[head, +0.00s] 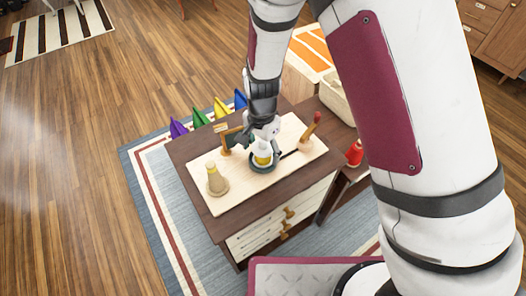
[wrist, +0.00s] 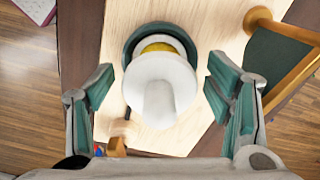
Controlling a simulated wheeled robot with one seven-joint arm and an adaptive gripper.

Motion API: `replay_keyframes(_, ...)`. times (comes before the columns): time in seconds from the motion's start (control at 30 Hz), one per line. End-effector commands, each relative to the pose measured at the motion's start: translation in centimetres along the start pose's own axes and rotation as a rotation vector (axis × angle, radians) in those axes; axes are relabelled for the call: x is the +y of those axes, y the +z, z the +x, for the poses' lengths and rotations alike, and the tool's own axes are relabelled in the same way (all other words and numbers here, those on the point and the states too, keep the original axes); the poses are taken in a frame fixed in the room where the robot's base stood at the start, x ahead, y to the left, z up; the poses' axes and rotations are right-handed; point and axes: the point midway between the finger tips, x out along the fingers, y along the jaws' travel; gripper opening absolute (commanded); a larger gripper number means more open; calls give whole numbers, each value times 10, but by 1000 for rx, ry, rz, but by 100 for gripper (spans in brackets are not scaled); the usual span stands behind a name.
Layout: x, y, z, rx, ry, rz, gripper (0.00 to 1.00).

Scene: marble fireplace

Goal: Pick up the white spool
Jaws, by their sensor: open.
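The white spool (wrist: 158,88), with a rounded white top and a yellow band below it, stands upright in a dark teal round dish (wrist: 131,45). In the head view the spool (head: 262,159) shows partly under my gripper, and the dish (head: 254,168) rests on a pale board. My gripper (head: 263,142) is open and points down over the spool. In the wrist view my gripper (wrist: 162,100) has one finger on each side of the spool, with gaps visible on both sides. Finger height relative to the spool is hard to tell.
The pale board (head: 235,196) lies on a dark-topped cabinet (head: 196,153). A beige cone on a round base (head: 214,179) stands at left, a wood-framed dark panel (head: 233,138) behind left, and a red-handled item (head: 312,128) at right. A red spool (head: 354,153) stands farther right.

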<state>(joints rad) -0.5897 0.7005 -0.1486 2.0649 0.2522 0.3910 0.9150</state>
Motion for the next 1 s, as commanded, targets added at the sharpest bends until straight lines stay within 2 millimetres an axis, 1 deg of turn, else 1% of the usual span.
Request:
replay_keyframes(0.03,0,0,0,0,0,0,73)
replay_keyframes(0.07,0,0,0,0,0,0,70)
replay_keyframes(0.1,0,0,0,0,0,0,61)
replay_keyframes(0.17,0,0,0,0,0,0,48)
replay_keyframes(0.2,0,0,0,0,0,0,39)
replay_keyframes(0.3,0,0,0,0,0,0,19)
replay_keyframes(0.67,0,0,-3,0,-1,0,19)
replay_keyframes(0.77,-1,0,-9,1,-2,-1,19)
replay_keyframes(0.87,-1,0,-20,0,-2,-1,19)
replay_keyframes(0.97,-1,0,-35,1,-3,0,19)
replay_keyframes(1.0,2,2,-39,-1,0,1,19)
